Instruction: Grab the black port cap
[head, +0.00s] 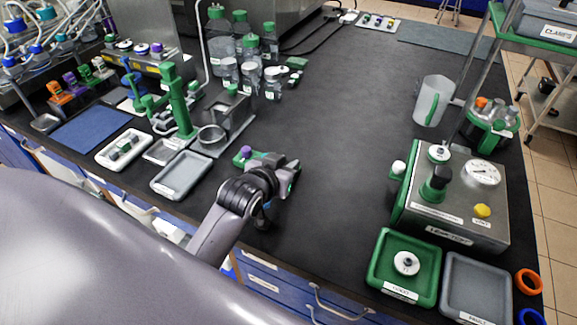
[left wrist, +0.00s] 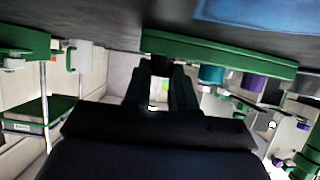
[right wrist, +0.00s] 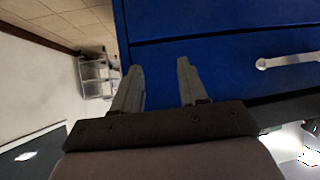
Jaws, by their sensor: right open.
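The black port cap (head: 438,178) is a short dark cylinder on top of the steel box with green sides (head: 455,205), at the right of the head view. My left gripper (head: 265,215) is left of that box, near the table's front edge and apart from the cap. In the left wrist view its dark fingers (left wrist: 160,68) stand with a narrow gap and a dark patch at the tips; whether they hold anything is unclear. My right gripper (right wrist: 161,82) is open and empty in front of a blue drawer front. The cap is not seen in either wrist view.
A green tray (head: 377,273) with a white round part and a grey tray (head: 450,310) stand before the box. A clear jug (head: 432,100) stands behind it. Bottles and a green stand (head: 180,105) are at left. The middle of the black table (head: 340,130) is clear.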

